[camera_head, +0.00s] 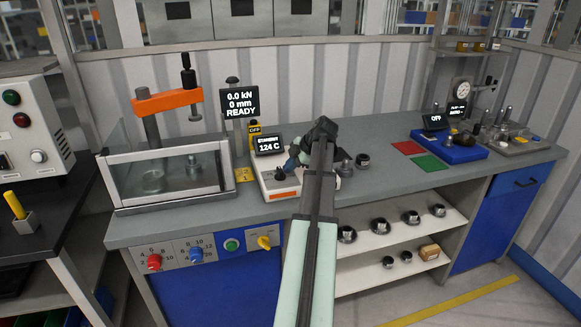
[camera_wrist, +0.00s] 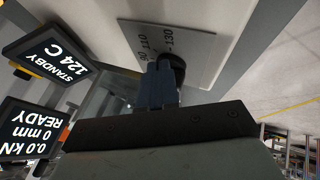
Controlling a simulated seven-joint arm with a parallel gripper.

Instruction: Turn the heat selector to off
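The heat selector is a black knob (camera_wrist: 174,66) on a light plate (camera_wrist: 205,45) marked 90, 110 and 130 in the wrist view. In the head view, its white heater unit (camera_head: 285,193) stands on the bench, with a display (camera_head: 269,145) reading STANDBY 124 C. My gripper (camera_wrist: 158,82) is right at the knob, its blue-grey fingers overlapping it. I cannot tell whether they are closed on it. In the head view, my arm and wrist hide part of the heater unit. The knob's pointer and any off mark are not readable.
A press (camera_head: 165,165) with a clear guard stands left of the heater. A 0.0 kN READY display (camera_head: 239,100) rises behind. Red (camera_head: 408,147) and green (camera_head: 430,163) mats lie to the right. Small round metal parts (camera_head: 362,160) stand close to my wrist's right.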

